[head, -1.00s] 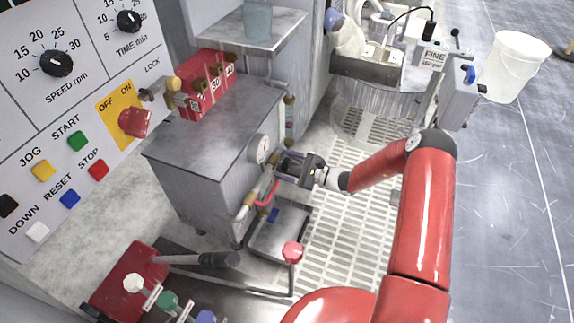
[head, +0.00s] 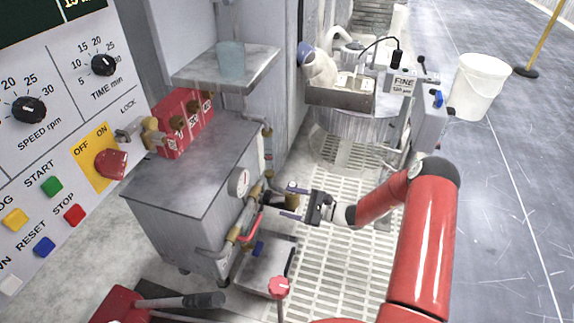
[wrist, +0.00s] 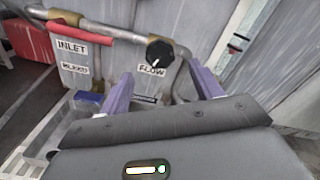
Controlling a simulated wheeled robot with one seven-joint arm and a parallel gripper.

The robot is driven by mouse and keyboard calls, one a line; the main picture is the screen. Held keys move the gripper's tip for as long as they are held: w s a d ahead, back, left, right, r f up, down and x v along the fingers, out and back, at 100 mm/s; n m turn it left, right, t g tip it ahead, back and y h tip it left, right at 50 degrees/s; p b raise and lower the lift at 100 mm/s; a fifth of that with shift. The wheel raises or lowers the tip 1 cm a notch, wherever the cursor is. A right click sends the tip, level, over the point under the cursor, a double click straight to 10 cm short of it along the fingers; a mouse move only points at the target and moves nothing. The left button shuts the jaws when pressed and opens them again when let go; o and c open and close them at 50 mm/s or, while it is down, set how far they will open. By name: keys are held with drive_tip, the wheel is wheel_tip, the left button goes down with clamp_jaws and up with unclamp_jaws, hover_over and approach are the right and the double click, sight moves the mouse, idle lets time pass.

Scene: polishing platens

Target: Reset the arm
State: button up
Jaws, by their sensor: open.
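My red arm (head: 420,245) reaches in from the lower right in the head view. My gripper (head: 284,201) is open beside the grey cabinet's (head: 195,165) right side, at pipe height. Its two purple fingers are spread and nothing is held; it also shows in the wrist view (wrist: 160,78). The black FLOW knob (wrist: 159,52) on its pipe lies beyond the fingertips, between them in that view, with a gap to the fingers.
A pressure gauge (head: 239,183) sits on the cabinet side. The control panel (head: 75,120) fills the left. A white bucket (head: 478,88) stands at right, with open floor (head: 510,210) near it.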

drive_tip(key=s+r+n+g+h+p, duration=0.1)
drive_tip(key=s+r+n+g+h, duration=0.4)
drive_tip(key=r, duration=0.5)
drive_tip(key=s+r+n+g+h+p, duration=0.1)
drive_tip(key=s+r+n+g+h, duration=0.1)
drive_tip(key=s+r+n, duration=0.45)
drive_tip(key=s+d+r+n+t+h+p, duration=0.1)
drive_tip(key=s+d+r+h, duration=0.4)
drive_tip(key=s+r, duration=0.5)
drive_tip(key=s+d+r+n+t+h+p, duration=0.2)
drive_tip(key=s+d+r+t+h, duration=0.3)
drive_tip(key=s+r, duration=0.6)
drive_tip(key=shift+d+n, duration=0.15)
drive_tip(key=shift+n, duration=0.7)
